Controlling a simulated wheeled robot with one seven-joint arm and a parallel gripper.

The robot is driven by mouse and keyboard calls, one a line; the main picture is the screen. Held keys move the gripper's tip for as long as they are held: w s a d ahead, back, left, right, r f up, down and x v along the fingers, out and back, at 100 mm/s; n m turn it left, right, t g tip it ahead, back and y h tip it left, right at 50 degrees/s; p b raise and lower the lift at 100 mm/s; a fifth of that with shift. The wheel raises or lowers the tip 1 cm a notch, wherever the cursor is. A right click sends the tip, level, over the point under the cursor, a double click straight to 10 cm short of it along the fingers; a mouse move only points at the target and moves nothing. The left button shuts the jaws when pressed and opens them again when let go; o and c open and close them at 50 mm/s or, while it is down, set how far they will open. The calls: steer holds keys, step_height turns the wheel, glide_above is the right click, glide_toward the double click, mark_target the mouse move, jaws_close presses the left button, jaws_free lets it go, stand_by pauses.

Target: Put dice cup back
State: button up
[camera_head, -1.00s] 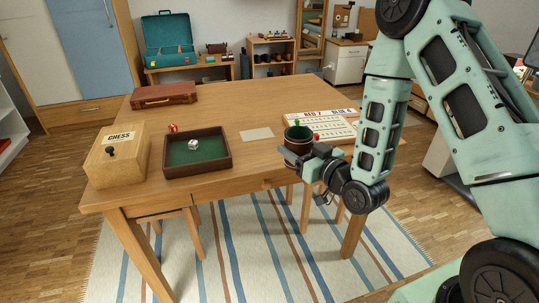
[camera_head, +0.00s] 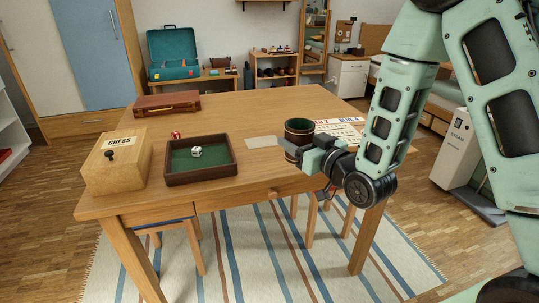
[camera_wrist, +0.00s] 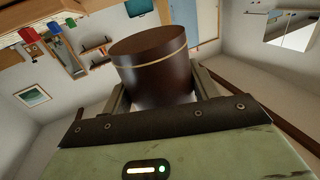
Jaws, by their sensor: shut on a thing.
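The dice cup (camera_head: 299,128) is a brown cylinder with a green inside and a tan band near its rim. My gripper (camera_head: 304,155) is shut on it, and the cup is upright near the table's front right. The wrist view shows the cup (camera_wrist: 152,65) between the two fingers. Its base is partly hidden by the gripper, so I cannot tell its height above the table. The dice tray (camera_head: 230,173), dark wood with green lining, lies left of the cup. A white die (camera_head: 196,152) is in it, and a red die (camera_head: 176,134) is behind it.
A wooden CHESS box (camera_head: 118,172) stands at the left end of the table (camera_head: 250,105). A brown case (camera_head: 167,104) lies at the back left. A pale card (camera_head: 262,142) lies between tray and cup. The cup partly covers a score board (camera_head: 345,133).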

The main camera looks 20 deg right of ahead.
steer(key=shift+w+a+f+b, duration=0.2)
steer(key=shift+w+f+b, duration=0.35)
steer(key=shift+b, duration=0.45)
steer(key=w+a+f, duration=0.1)
steer(key=w, duration=0.1)
steer(key=w+f, duration=0.1)
steer(key=w, duration=0.2)
steer(key=w+a+f, duration=0.1)
steer(key=w, duration=0.2)
steer(key=shift+a+f, duration=0.3)
steer(key=shift+f, duration=0.1)
steer(key=shift+w+a+f, duration=0.25)
steer(key=shift+w+f, duration=0.2)
steer(key=shift+w, duration=0.3)
steer(key=shift+w+a+f, duration=0.2)
steer(key=shift+w+f, duration=0.25)
steer(key=shift+w, duration=0.25)
steer(key=o, duration=1)
